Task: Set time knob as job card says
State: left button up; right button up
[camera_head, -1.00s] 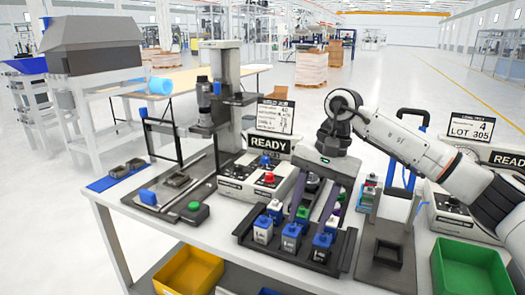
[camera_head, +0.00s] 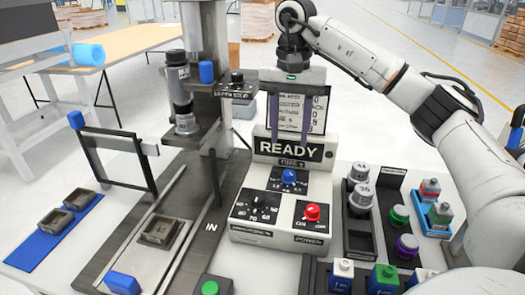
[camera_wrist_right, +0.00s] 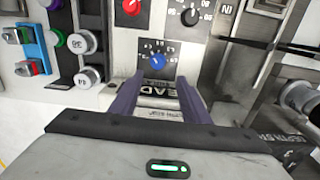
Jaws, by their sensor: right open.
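The time knob is a blue knob (camera_head: 288,176) under the TIME label on the white control box (camera_head: 262,233). It also shows in the right wrist view (camera_wrist_right: 157,62), just beyond the fingertips. My right gripper (camera_head: 291,140) is open, with its purple fingers in front of the card and the READY display (camera_head: 285,149). In the wrist view its fingertips (camera_wrist_right: 160,80) straddle the line to the blue knob, apart from it. The job card (camera_head: 318,112) stands behind the display, partly hidden by the gripper; its text is not readable. My left gripper is not in view.
A black dial (camera_head: 258,204) and a red knob (camera_head: 312,212) sit below the time knob on the same box. A press stand (camera_head: 205,100) rises at left. A dark rack with grey-topped cylinders (camera_head: 359,190) stands at right. Coloured-cap containers (camera_head: 383,278) stand at front.

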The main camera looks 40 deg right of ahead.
aim_at(289, 173)
jog(key=f, duration=0.1)
jog(key=s+f, duration=0.1)
jog(key=f, duration=0.1)
jog(key=shift+f, duration=0.2)
notch_tip(289, 173, down, 5)
jog(key=shift+f, duration=0.75)
jog(key=c, duration=1)
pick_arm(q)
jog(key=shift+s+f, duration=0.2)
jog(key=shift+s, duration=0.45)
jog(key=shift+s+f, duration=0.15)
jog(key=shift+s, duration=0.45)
pick_arm(e)
jog(key=shift+c, duration=0.3)
